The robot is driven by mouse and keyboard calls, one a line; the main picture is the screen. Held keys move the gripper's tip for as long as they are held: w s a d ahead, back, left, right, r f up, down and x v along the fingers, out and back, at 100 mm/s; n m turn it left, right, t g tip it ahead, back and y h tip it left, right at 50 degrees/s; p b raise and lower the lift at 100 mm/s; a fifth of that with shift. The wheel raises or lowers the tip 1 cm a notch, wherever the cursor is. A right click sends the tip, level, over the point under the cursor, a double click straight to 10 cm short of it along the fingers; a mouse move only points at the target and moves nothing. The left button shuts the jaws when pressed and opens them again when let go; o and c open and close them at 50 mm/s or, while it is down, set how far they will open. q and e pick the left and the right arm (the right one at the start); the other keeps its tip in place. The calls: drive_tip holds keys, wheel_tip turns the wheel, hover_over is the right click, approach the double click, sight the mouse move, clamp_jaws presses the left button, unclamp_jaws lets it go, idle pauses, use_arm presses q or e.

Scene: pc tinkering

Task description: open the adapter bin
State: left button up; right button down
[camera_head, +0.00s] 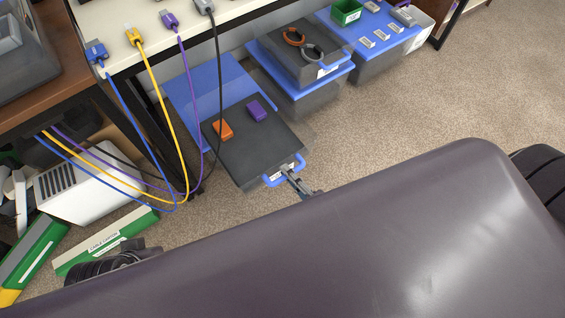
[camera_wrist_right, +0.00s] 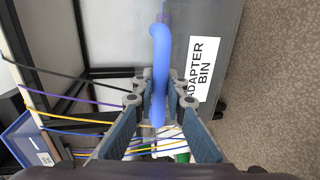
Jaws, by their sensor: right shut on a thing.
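The adapter bin (camera_head: 262,155) stands on the carpet below the bench, with a dark grey top and a blue panel (camera_head: 215,80) behind it. An orange block (camera_head: 223,129) and a purple block (camera_head: 257,110) show on or in the dark part; I cannot tell which. Its blue handle (camera_head: 271,181) is at the near end. My right gripper (camera_head: 290,175) is shut on this handle. In the right wrist view the blue handle (camera_wrist_right: 160,50) runs between the fingers (camera_wrist_right: 159,90), beside the white "ADAPTER BIN" label (camera_wrist_right: 201,72). My left gripper is not in view.
Another bin (camera_head: 298,95) with two rings and a blue handle stands to the right. Blue, yellow, purple and black cables (camera_head: 180,130) hang from the bench at the left. A white box (camera_head: 85,185) lies below. Carpet (camera_head: 430,110) is clear at right.

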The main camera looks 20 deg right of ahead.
drive_tip(key=shift+s, duration=0.4)
drive_tip(key=c, duration=2)
unclamp_jaws()
drive_tip(key=shift+w, duration=0.15)
drive_tip(key=shift+o, duration=0.2)
drive_tip(key=v, duration=1.2)
